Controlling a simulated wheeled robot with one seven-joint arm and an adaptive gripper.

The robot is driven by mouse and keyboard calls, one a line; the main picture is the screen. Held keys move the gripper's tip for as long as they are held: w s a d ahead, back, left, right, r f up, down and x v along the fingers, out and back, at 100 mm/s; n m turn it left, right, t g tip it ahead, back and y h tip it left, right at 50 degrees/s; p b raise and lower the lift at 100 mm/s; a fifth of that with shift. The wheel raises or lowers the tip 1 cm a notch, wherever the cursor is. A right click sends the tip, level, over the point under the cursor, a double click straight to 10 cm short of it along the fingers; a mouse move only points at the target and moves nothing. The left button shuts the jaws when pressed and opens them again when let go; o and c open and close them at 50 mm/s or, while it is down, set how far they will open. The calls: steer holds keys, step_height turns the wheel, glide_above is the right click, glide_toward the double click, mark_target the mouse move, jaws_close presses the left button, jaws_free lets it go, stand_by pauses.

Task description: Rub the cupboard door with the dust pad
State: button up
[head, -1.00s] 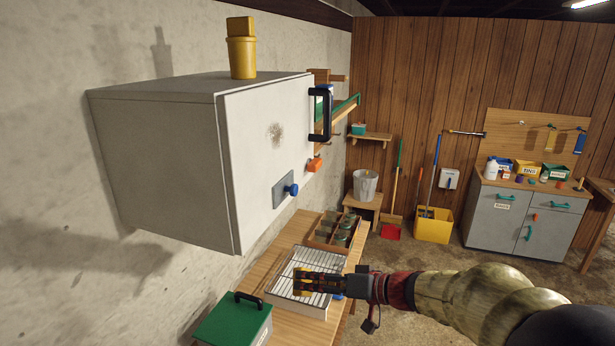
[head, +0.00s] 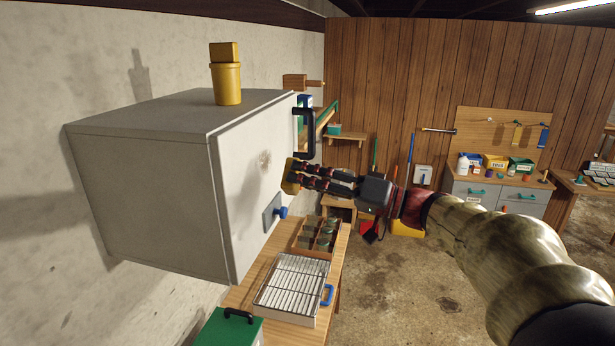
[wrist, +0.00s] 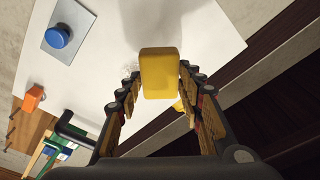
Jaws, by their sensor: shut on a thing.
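The wall cupboard's white door (head: 236,185) has a grey dusty smudge (head: 264,160) near its middle. My gripper (head: 298,178) is shut on the yellow dust pad (head: 290,177) in front of the door, just right of the smudge. In the wrist view the pad (wrist: 160,73) sits between the fingertips against the white door (wrist: 205,40). Part of the smudge shows beside the pad there. I cannot tell if the pad touches the door.
A black handle (head: 305,133) stands out at the door's far edge, and a blue knob on a grey plate (head: 272,212) below. A yellow pot (head: 227,84) stands on the cupboard. Below are a wire rack tray (head: 291,285), a jar crate (head: 301,247) and a green box (head: 226,331).

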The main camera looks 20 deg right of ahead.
steer(key=shift+s+a+f+p+x, duration=0.1)
steer(key=shift+p+x, duration=0.5)
steer(key=shift+x, duration=0.7)
steer(key=shift+s+a+f+p+x, duration=0.15)
steer(key=shift+p+x, duration=0.45)
steer(key=shift+x, duration=0.65)
steer(key=shift+b+x, duration=0.75)
steer(key=shift+x, duration=0.2)
steer(key=shift+f, duration=0.1)
steer(key=shift+w+d+b, duration=0.55)
steer(key=shift+w+b, duration=0.05)
steer(key=shift+w, duration=0.15)
steer(key=shift+w+d+b, duration=0.6)
steer(key=shift+w, duration=0.1)
steer(key=shift+w+d+f+b, duration=0.1)
steer(key=shift+w+d+b, duration=0.25)
steer(key=shift+w, duration=0.2)
steer(key=shift+w+d+f+b, duration=0.1)
steer(key=shift+w+d+b, duration=0.2)
steer(key=shift+w, duration=0.25)
steer(key=shift+w+d+r+b, duration=0.1)
steer(key=shift+w+d+b, duration=0.3)
steer(key=shift+w+d, duration=0.4)
steer(key=shift+w+d+r+b, duration=0.1)
steer(key=shift+w+d+b, duration=0.35)
steer(key=shift+w, duration=0.5)
steer(key=shift+f+b, duration=0.1)
steer(key=shift+b, duration=0.5)
